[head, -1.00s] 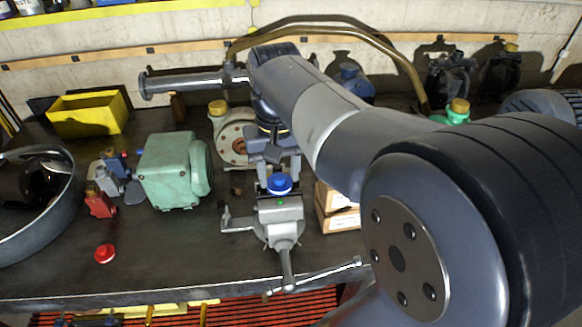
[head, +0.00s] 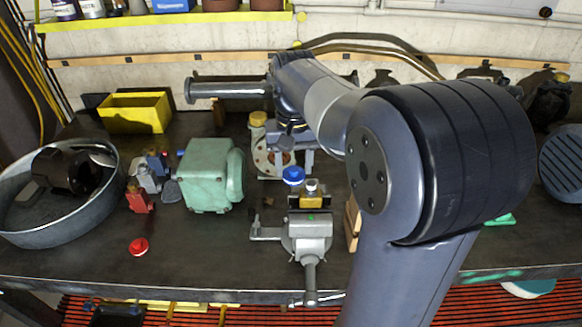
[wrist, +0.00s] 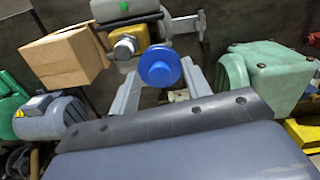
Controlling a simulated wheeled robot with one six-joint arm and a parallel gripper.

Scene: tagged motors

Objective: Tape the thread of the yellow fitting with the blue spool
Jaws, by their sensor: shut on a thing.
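The blue spool (head: 293,175) is held between my gripper's fingertips (wrist: 163,75); it also shows in the wrist view (wrist: 160,66). The yellow fitting (head: 312,201) stands upright in the grey vise (head: 310,228), its pale threaded end (head: 312,185) pointing up. In the head view the spool is just left of and behind the thread. In the wrist view the yellow fitting (wrist: 129,42) is left of and above the spool, close to it. I cannot tell whether spool and thread touch.
A green motor (head: 208,175) stands left of the vise. A cardboard box (wrist: 64,55) is on its other side. A red cap (head: 138,247) and a round metal pan (head: 40,232) are at left. The bench front between cap and vise is clear.

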